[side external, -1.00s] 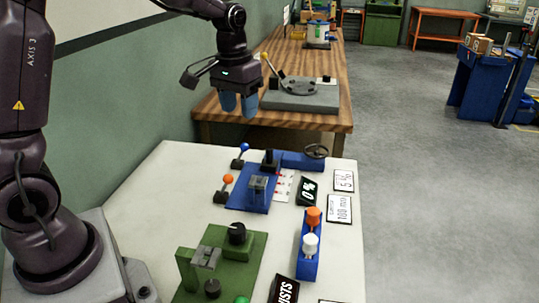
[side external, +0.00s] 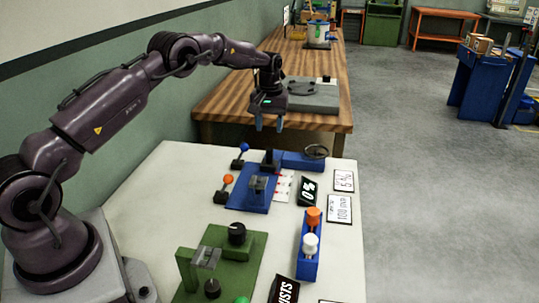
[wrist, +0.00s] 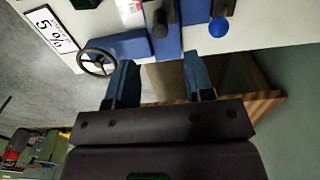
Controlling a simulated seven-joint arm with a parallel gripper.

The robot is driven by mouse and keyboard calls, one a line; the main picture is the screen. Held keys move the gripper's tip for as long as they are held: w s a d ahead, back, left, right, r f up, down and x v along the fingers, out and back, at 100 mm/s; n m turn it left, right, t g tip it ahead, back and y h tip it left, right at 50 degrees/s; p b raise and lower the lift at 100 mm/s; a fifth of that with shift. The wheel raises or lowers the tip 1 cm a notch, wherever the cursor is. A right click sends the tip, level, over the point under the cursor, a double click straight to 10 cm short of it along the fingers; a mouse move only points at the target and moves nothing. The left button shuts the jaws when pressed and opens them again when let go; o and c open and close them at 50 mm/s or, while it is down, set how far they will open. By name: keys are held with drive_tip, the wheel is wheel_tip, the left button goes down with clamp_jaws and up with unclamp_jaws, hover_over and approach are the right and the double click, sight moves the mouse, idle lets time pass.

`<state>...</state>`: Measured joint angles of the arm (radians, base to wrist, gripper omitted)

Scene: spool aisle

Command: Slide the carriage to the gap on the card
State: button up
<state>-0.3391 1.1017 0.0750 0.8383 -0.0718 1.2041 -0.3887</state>
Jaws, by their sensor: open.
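A blue slide unit (side external: 246,203) lies on the white table, with a dark block and upright post (side external: 270,160) at its far end and a grey clear-topped block (side external: 258,183) nearer its middle. I cannot tell for sure which block is the carriage. A white card with red marks (side external: 284,186) lies along its right side; its gap is too small to make out. My gripper (side external: 268,124) is open and empty, above and beyond the unit's far end, touching nothing. In the wrist view its blue fingers (wrist: 164,68) are apart, with the dark post (wrist: 160,18) beyond them.
A handwheel (side external: 316,151) stands at the unit's far right. Levers with a blue ball (side external: 244,147) and an orange ball (side external: 228,179) stand to its left.

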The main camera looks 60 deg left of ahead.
sight(270, 149)
wheel_tip(270, 149, down, 10)
drive_tip(key=shift+f, duration=0.1)
idle(0.4)
drive_tip(key=shift+d, duration=0.1)
clamp_jaws()
